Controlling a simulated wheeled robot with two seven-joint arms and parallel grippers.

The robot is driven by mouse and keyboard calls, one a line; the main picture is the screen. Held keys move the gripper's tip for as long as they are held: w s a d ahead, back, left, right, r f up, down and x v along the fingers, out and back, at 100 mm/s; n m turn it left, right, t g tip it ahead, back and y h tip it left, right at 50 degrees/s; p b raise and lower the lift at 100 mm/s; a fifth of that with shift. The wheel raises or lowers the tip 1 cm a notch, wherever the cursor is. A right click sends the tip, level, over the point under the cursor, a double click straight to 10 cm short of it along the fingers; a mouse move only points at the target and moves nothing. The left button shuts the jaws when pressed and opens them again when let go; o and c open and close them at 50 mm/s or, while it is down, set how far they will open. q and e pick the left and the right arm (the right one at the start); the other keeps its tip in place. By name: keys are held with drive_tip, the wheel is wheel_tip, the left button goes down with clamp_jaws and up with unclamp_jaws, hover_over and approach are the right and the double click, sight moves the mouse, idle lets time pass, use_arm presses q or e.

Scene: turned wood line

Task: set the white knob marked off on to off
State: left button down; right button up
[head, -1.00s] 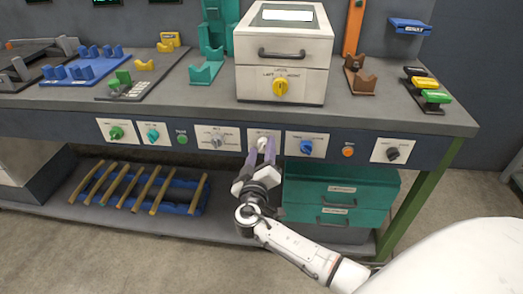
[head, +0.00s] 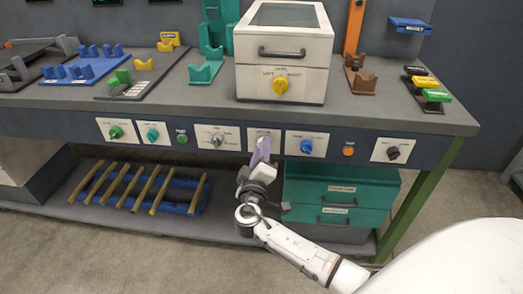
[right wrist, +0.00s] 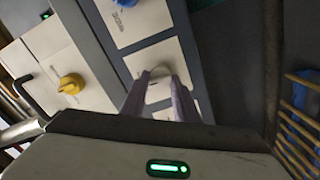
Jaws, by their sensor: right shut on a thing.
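The white knob (right wrist: 158,88) sits on a pale plate in the bench's front panel and shows between my fingertips in the right wrist view. My right gripper (right wrist: 160,82) is shut on it, one finger on each side. In the head view my right gripper (head: 263,143) reaches up to the same plate (head: 260,133) from below, with its fingers turned nearly edge-on, and they hide the knob. The knob's marks are too small or covered to read. My left gripper is not in view.
A blue knob (head: 306,147) and a grey knob (head: 216,140) flank the plate closely. A white cabinet (head: 310,83) with a yellow knob (head: 281,86) stands above, its window dark. Teal drawers (head: 345,190) sit below right, and a blue rack (head: 180,196) of wooden sticks below left.

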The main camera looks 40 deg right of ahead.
drive_tip(key=n, duration=0.5)
drive_tip(key=shift+f+p, duration=0.1)
drive_tip(key=shift+p, duration=0.25)
drive_tip(key=shift+n, duration=0.3)
drive_tip(key=o, duration=1.1)
drive_tip(key=shift+c, duration=0.2)
drive_tip(key=v, duration=1)
drive_tip(key=shift+a, duration=0.2)
drive_tip(key=shift+s, duration=0.1)
